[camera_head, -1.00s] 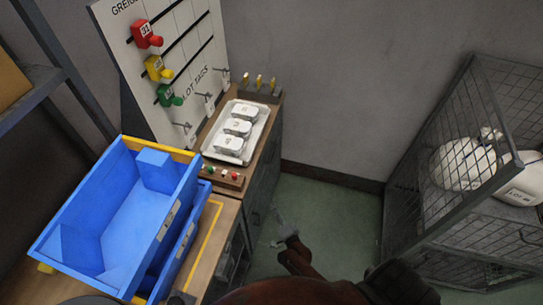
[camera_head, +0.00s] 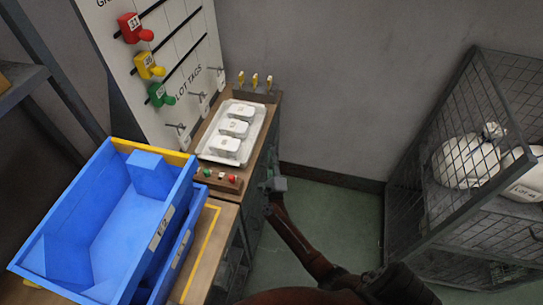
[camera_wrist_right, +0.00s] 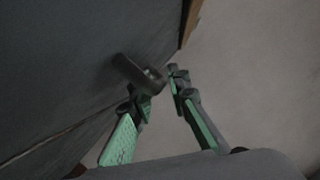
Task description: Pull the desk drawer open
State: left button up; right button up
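The dark grey desk (camera_head: 262,160) stands against the wall, its front facing right. In the right wrist view its drawer front (camera_wrist_right: 70,60) fills the left side, with a dark bar handle (camera_wrist_right: 132,72) sticking out. My right gripper (camera_head: 275,184) is close against the desk front in the head view. In the right wrist view the right gripper (camera_wrist_right: 160,88) has its two green-lined fingers apart, with the end of the handle between or just beyond the tips. Contact cannot be made out. The drawer looks closed. My left gripper is not in view.
A blue bin (camera_head: 110,225) sits on the near wooden top. A tray (camera_head: 213,155) with three white packs lies on the desk, below a tag board (camera_head: 165,60). A mesh cage (camera_head: 450,200) with white sacks stands right. Green floor (camera_head: 335,215) between is clear.

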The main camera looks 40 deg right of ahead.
jog(key=shift+w, duration=0.1)
jog(key=shift+c, duration=0.4)
grip_shut()
